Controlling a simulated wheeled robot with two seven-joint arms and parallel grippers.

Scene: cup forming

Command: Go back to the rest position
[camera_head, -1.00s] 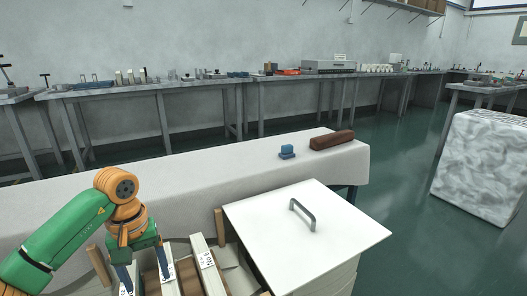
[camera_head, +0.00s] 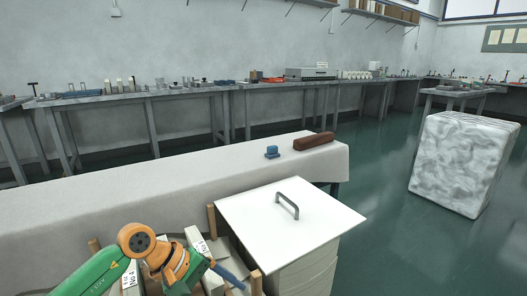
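My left arm comes in from the lower left, green with orange joints. Its gripper (camera_head: 228,274) is low in the picture, over the wooden crate of boxes (camera_head: 212,222). Its blue finger part points down and to the right, and I see nothing held in it. The fingers overlap in this view, so I cannot tell how far apart they are. My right arm and gripper are not in view.
A white lid with a grey handle (camera_head: 288,205) lies on a white stack right of the crate. Behind, a long white table (camera_head: 120,200) bears a blue object (camera_head: 272,152) and a brown roll (camera_head: 313,141). A marbled block (camera_head: 462,165) stands at right; green floor between is clear.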

